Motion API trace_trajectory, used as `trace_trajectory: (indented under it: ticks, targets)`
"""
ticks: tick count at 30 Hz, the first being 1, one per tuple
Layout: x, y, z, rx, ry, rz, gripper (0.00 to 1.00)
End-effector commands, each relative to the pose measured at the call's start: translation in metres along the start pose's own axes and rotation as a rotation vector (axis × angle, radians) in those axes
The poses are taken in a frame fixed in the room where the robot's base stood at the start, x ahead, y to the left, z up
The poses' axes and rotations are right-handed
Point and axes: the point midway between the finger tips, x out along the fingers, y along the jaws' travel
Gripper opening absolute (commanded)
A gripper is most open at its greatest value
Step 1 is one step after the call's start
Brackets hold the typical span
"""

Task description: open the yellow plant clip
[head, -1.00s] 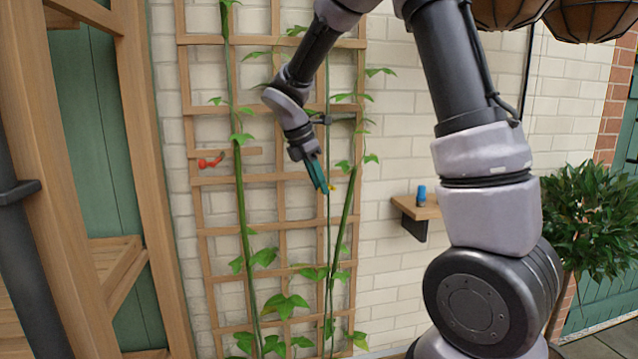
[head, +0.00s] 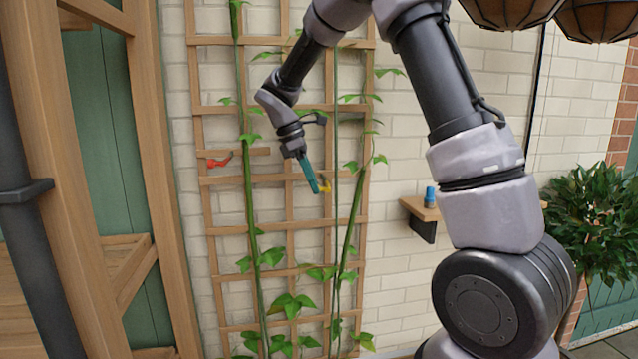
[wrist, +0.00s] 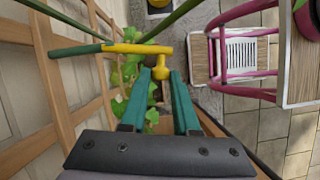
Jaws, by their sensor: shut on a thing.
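The yellow plant clip (wrist: 137,48) lies across the top of the wrist view, with its knob (wrist: 160,73) between my fingertips. My gripper (wrist: 161,75), with teal fingers, is shut on that knob. A dark green bar (wrist: 75,52) adjoins the clip's left end. In the head view, the clip (head: 325,186) is small at the tip of my gripper (head: 318,188), just left of a thin green stem (head: 335,220). Green stems run up to the clip in the wrist view. I cannot tell whether the clip still goes round a stem.
A wooden trellis (head: 209,240) with climbing plants stands against the brick wall (head: 395,275). A red clip (head: 220,161) sits on its left side. A small shelf (head: 420,208) at right bears a blue object (head: 430,197). A pink-framed chair (wrist: 213,60) shows in the wrist view.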

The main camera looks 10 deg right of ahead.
Motion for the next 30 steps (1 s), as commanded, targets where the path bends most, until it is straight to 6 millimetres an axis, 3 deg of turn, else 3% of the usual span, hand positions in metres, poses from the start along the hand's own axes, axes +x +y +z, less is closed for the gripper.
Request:
trace_trajectory:
  ticks: [6, 7, 9, 20, 23, 30]
  targets:
    - [-0.002, 0.001, 0.000, -0.002, 0.003, 0.007, 0.00]
    - [-0.002, 0.001, 0.000, -0.002, 0.003, 0.007, 0.40]
    - [-0.002, 0.001, 0.000, -0.002, 0.003, 0.006, 0.58]
    - [-0.004, 0.001, 0.000, -0.003, 0.002, 0.005, 0.58]
    - [-0.016, 0.001, -0.001, -0.003, 0.003, 0.006, 0.58]
    - [-0.065, 0.001, -0.001, -0.003, 0.004, 0.008, 0.58]
